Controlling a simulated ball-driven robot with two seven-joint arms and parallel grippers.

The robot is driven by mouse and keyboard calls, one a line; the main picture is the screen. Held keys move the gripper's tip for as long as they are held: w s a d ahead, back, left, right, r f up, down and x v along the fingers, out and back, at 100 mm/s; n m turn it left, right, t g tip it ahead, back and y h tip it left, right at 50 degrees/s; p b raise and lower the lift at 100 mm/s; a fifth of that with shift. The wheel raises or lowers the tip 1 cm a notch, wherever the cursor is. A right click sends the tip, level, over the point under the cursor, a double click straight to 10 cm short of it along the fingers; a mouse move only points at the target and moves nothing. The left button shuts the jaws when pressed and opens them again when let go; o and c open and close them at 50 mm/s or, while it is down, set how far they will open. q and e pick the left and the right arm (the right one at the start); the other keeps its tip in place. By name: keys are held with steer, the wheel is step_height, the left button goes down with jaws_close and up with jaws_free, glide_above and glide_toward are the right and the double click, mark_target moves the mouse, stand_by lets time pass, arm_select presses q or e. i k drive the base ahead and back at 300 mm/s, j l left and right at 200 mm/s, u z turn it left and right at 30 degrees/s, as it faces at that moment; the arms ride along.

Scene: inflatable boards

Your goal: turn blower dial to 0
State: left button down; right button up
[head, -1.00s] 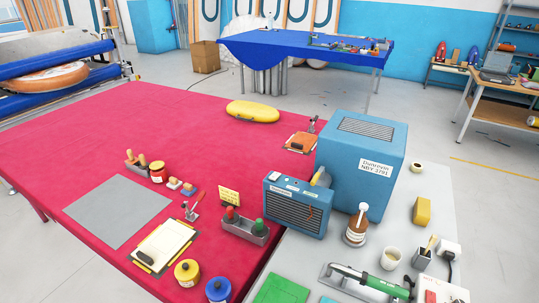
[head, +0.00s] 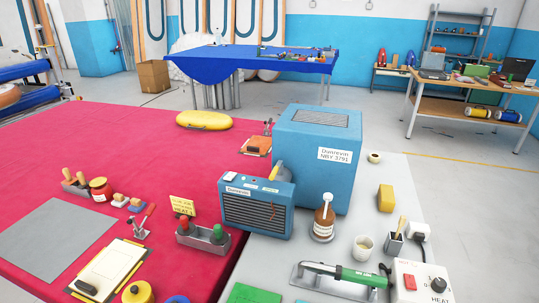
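No dial plainly marked as the blower's shows. A white control box (head: 420,281) at the lower right has a red switch (head: 409,282) and a black round dial (head: 438,284). Small print on it reads "HEAT"; the dial's setting is too small to read. Neither of my grippers is in view.
A red table (head: 130,165) with tools fills the left. Open floor lies right of the bench.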

mark_target(438, 285)
steer(key=z, duration=1.35)
